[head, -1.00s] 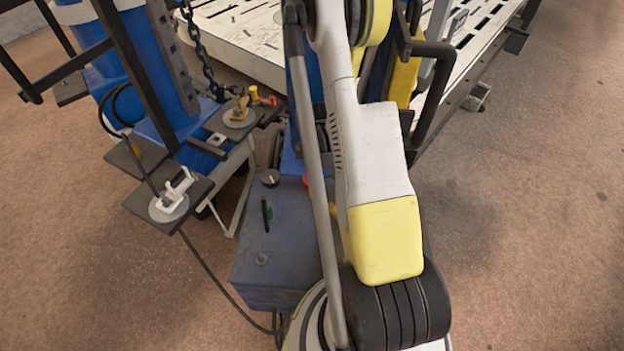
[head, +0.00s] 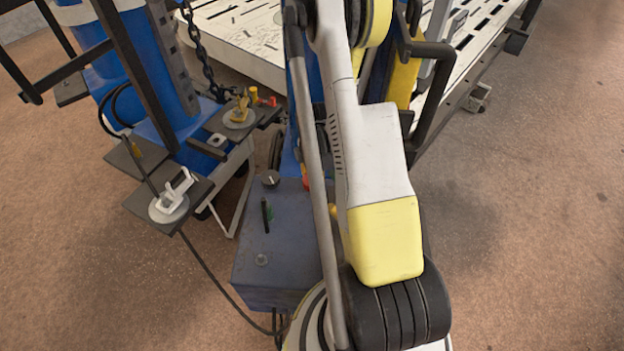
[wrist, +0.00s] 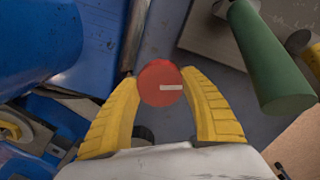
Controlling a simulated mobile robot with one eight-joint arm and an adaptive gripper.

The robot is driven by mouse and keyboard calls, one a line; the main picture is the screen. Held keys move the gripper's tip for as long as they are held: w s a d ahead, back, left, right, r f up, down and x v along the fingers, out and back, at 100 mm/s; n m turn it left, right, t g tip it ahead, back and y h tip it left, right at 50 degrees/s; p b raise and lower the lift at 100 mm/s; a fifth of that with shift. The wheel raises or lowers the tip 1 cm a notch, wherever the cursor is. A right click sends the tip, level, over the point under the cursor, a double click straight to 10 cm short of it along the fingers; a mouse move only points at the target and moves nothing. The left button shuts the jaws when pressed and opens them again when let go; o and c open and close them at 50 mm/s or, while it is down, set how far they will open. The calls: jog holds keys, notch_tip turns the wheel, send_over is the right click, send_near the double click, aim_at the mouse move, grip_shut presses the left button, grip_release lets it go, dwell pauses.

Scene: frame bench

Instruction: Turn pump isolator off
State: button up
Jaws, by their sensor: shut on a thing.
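The pump isolator appears to be the round red knob (wrist: 158,90) with a short white mark, in the middle of the wrist view. The mark lies nearly level in that picture. My gripper (wrist: 162,78) has its two yellow fingers closed on the knob, one on each side. In the head view my arm hides most of this spot; only a bit of red (head: 306,184) shows at the arm's left edge.
A green cylinder (wrist: 270,60) stands right of my fingers. A blue body (wrist: 40,45) is close on the left.

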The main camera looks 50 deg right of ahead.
jog(key=n, duration=1.2)
jog(key=shift+n, duration=0.3)
dwell(0.4)
jog(key=o, duration=1.2)
notch_tip(320, 180, up, 12)
